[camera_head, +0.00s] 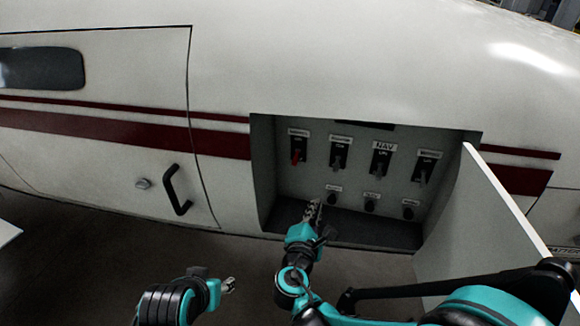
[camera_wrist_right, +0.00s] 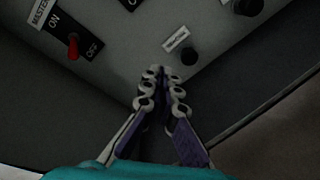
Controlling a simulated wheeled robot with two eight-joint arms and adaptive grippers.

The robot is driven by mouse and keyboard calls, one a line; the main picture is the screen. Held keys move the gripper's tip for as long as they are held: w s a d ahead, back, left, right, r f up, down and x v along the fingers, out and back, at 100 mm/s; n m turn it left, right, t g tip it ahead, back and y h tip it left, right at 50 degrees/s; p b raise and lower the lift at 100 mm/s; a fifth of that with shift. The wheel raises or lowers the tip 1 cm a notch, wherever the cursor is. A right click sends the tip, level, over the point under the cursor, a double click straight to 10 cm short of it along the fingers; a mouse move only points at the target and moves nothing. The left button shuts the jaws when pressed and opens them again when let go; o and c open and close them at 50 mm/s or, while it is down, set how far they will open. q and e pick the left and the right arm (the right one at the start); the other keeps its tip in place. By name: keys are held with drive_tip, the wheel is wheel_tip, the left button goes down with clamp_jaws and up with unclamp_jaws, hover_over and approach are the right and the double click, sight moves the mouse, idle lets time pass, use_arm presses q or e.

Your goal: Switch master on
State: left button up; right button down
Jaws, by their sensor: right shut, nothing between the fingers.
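The master switch (camera_head: 296,156) is a red lever on a black plate at the upper left of the recessed panel. Its lever points downward in the head view. In the right wrist view the red lever (camera_wrist_right: 73,47) sits between the ON and OFF marks at the upper left, beside a MASTER label. My right gripper (camera_head: 314,209) is shut and empty at the lower edge of the recess, below the switch and apart from it. It also shows in the right wrist view (camera_wrist_right: 158,80). My left gripper (camera_head: 229,286) is low in the head view, away from the panel; its fingers are too small to judge.
Several dark levers, including one under a NAV label (camera_head: 381,163), stand right of the master switch. Black knobs (camera_head: 332,199) sit below them. An open white door (camera_head: 478,215) borders the recess on the right. A black handle (camera_head: 176,190) is on the left body panel.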

sight(296, 158)
drive_tip(key=s+a+r+n+t+y+p, duration=0.1)
drive_tip(key=a+r+n+t+y, duration=0.1)
drive_tip(key=a+n, duration=0.5)
drive_tip(key=shift+a+r+t+y, duration=0.25)
drive_tip(key=shift+a+t, duration=0.45)
drive_tip(key=shift+a, duration=0.5)
drive_tip(key=shift+w, duration=0.1)
drive_tip(key=w, duration=0.3)
drive_tip(key=w+r+b, duration=0.1)
drive_tip(key=w, duration=0.2)
drive_tip(key=w+d, duration=0.1)
drive_tip(key=w, duration=0.3)
drive_tip(key=shift+r+b, duration=0.15)
drive_tip(key=shift+b, duration=0.2)
drive_tip(key=shift+s+d+r, duration=0.35)
drive_tip(key=shift+s+r, duration=0.15)
drive_tip(key=shift+r, duration=0.15)
drive_tip(key=shift+s+d+r, duration=0.3)
drive_tip(key=shift+s+r, duration=0.2)
drive_tip(key=shift+r, duration=0.1)
drive_tip(key=shift+d+r, duration=0.15)
drive_tip(key=shift+r, duration=0.1)
drive_tip(key=shift+s, duration=0.1)
